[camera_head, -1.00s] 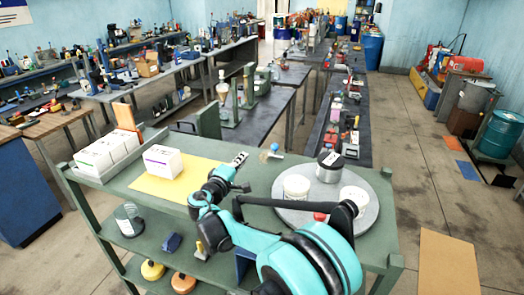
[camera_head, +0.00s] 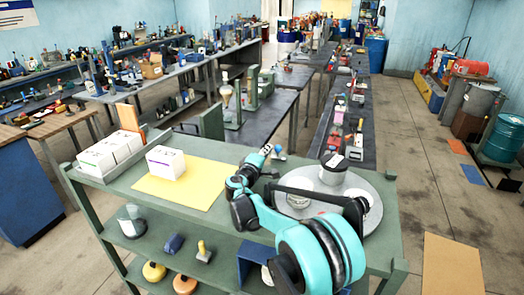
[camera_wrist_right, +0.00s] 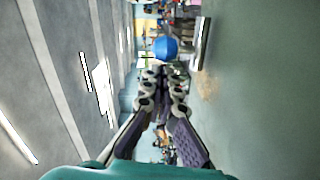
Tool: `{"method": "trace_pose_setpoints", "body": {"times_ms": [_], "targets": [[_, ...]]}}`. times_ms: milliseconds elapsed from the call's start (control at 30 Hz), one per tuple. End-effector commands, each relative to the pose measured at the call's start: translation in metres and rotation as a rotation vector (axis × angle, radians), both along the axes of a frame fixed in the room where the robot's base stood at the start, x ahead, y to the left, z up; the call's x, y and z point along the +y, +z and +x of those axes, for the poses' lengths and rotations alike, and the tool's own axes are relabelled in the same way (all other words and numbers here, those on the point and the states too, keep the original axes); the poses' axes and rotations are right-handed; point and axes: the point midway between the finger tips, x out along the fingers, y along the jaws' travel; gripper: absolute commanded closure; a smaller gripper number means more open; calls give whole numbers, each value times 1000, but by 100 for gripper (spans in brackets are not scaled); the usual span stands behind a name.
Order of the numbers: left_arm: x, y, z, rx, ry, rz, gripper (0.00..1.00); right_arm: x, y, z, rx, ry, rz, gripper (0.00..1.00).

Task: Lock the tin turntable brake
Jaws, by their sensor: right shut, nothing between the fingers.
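The grey round turntable (camera_head: 366,178) sits on the right of the green bench, partly covered by my right arm. A tin with a dark top (camera_head: 333,168) stands at its back; a pale tin (camera_head: 299,201) and another at the right are partly hidden. A small blue knob (camera_head: 278,150) shows at the bench's back edge, left of the turntable. My right gripper (camera_head: 268,149) is shut and empty beside it. In the right wrist view a blue ball (camera_wrist_right: 165,48) shows just beyond the closed fingertips (camera_wrist_right: 160,70); contact cannot be told. My left gripper is out of view.
A yellow sheet (camera_head: 190,188) and white boxes (camera_head: 165,162) lie on the bench's left half. A lower shelf (camera_head: 165,243) holds a jar and several small items. Behind the bench, dark worktables (camera_head: 262,122) hold more equipment.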

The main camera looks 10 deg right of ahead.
Motion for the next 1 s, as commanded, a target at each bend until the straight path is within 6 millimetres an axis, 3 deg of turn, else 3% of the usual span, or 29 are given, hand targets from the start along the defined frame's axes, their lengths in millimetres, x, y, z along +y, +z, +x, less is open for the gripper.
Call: {"method": "trace_pose_setpoints", "body": {"times_ms": [333,600,1000], "targets": [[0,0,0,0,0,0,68,-3,0,-2,0,-1,0,100],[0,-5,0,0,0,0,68,-31,-1,-21,0,-4,1,100],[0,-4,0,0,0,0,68,-31,1,-20,1,-4,0,100]]}}
